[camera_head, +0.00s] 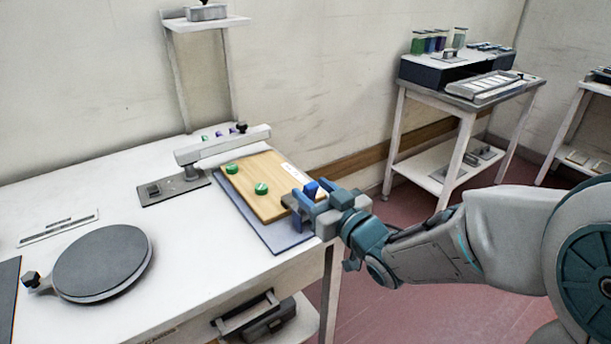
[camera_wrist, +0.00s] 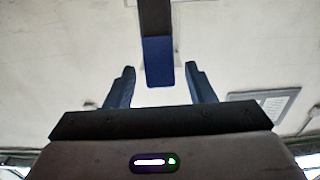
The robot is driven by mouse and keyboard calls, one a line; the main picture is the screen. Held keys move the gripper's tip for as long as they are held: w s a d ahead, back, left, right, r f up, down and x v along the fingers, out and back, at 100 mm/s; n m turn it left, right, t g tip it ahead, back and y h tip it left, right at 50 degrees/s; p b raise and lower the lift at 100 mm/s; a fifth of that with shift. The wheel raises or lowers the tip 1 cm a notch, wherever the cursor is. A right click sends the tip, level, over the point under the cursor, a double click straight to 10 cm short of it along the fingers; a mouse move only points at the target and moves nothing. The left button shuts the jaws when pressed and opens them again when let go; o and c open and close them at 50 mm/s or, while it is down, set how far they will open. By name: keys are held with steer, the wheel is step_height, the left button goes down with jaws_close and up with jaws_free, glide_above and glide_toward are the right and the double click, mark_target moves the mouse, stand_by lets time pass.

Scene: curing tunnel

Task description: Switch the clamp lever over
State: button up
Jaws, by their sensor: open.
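My gripper (camera_head: 303,207) is at the right edge of the wooden board (camera_head: 262,172). In the wrist view its two fingers (camera_wrist: 160,76) stand apart. A dark bar with a blue end (camera_wrist: 158,62), which looks like the clamp lever, comes down from the top of that view. Its blue end lies between the fingers, with a gap visible on each side. In the head view a blue piece (camera_head: 311,189) shows at the fingers, probably the same lever end. The lever's base and pivot are hidden by my gripper.
The board lies on a blue-grey plate (camera_head: 278,237) and carries green discs (camera_head: 261,188). A grey arm with a black knob (camera_head: 226,147) stands behind it. A round dark plate (camera_head: 102,260) is at left. The white table (camera_head: 175,235) is clear between them.

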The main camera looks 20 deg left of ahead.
steer(key=shift+x, duration=1.95)
jaws_close()
steer(key=shift+a, duration=0.1)
steer(key=shift+f, duration=0.1)
